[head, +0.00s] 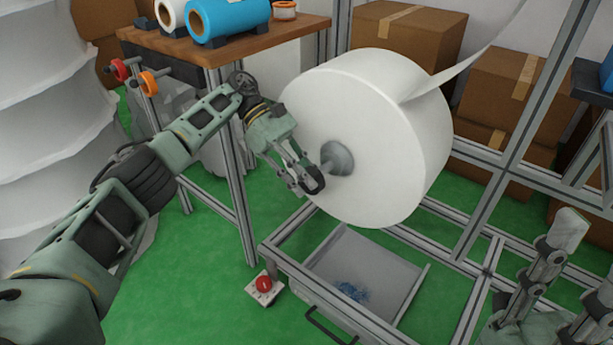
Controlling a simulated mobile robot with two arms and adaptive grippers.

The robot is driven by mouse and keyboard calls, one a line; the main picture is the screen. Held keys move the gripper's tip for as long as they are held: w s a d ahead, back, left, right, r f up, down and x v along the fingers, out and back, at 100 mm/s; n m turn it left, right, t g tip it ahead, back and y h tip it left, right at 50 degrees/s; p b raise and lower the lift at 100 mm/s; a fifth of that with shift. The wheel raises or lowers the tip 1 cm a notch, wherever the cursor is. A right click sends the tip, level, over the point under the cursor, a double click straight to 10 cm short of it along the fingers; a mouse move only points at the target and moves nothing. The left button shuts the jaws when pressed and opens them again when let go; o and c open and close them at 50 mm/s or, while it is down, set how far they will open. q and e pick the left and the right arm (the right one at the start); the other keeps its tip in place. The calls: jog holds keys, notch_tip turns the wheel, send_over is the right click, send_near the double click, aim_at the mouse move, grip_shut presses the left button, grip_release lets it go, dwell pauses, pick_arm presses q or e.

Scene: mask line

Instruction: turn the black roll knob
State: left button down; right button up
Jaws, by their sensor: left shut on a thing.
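The black roll knob (316,178) sits at the end of the shaft, in front of the grey cone hub (337,158) of the large white roll (395,125). My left gripper (306,186) reaches in from the left and is shut on the knob. Its fingers hide part of the knob, so its turn angle cannot be read. My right gripper (548,262) is at the lower right, well away from the roll.
A metal frame (480,262) surrounds a grey bin (375,262) with blue scraps under the roll. A wooden table (222,45) with blue and white rolls stands behind my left arm. A red button box (264,286) lies on the green floor. Cardboard boxes (410,40) stand behind.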

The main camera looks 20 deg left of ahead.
pick_arm(q)
jog(key=shift+s+f, duration=0.15)
jog(key=shift+f, duration=0.1)
jog(key=c, duration=1.6)
grip_release()
jog(key=shift+a+r, duration=0.1)
jog(key=shift+a, duration=0.05)
jog(key=shift+o, duration=0.2)
jog(key=shift+r, duration=0.1)
jog(key=shift+r, duration=0.15)
notch_tip(320, 180, up, 10)
jog(key=shift+f, duration=0.2)
